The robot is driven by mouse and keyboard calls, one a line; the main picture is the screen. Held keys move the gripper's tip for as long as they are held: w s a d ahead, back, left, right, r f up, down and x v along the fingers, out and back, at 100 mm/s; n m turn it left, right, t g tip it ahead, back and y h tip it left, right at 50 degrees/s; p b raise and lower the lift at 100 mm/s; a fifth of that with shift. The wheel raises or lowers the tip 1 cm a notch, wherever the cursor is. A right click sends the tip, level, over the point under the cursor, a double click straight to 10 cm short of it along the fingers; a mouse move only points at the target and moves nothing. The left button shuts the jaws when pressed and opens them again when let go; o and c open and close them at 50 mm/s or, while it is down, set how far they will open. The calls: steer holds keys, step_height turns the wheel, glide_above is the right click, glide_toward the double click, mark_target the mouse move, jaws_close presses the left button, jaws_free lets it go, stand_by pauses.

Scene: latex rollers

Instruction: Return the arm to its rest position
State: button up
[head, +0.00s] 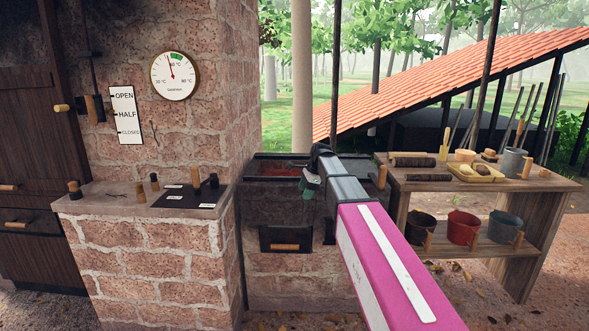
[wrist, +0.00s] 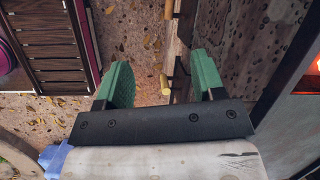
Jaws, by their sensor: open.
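My arm with its pink and white link reaches from the lower right of the head view toward the brick stove. My gripper (head: 309,187) is at its far end, in front of the stove's dark open-topped firebox (head: 272,168). In the wrist view my gripper (wrist: 160,82) has two green fingers set wide apart, with nothing between them but ground and wooden edges farther off. It holds nothing. Part of the gripper is hidden by my arm in the head view.
A wooden table (head: 540,184) with tools and a tray stands right, with several buckets on its lower shelf. A brick ledge (head: 150,205) with small handles is left, below a dial (head: 174,76) and an OPEN/HALF/CLOSED sign (head: 126,115). A dark drawer (head: 286,238) sits below the firebox.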

steer(key=s+d+f+n+h, duration=0.1)
steer(key=s+d+f+n, duration=0.4)
steer(key=s+f, duration=0.3)
steer(key=s+d+f+n+h, duration=0.1)
steer(key=s+d+f+n, duration=0.3)
steer(key=s+f, duration=0.4)
steer(key=s+d+f+n+h, duration=0.2)
steer(key=s+d+f+n, duration=0.3)
steer(key=s, duration=0.8)
step_height(320, 180, down, 4)
steer(key=shift+d+r+n+g, duration=0.15)
steer(key=shift+d+n+g, duration=0.15)
steer(key=shift+n, duration=0.3)
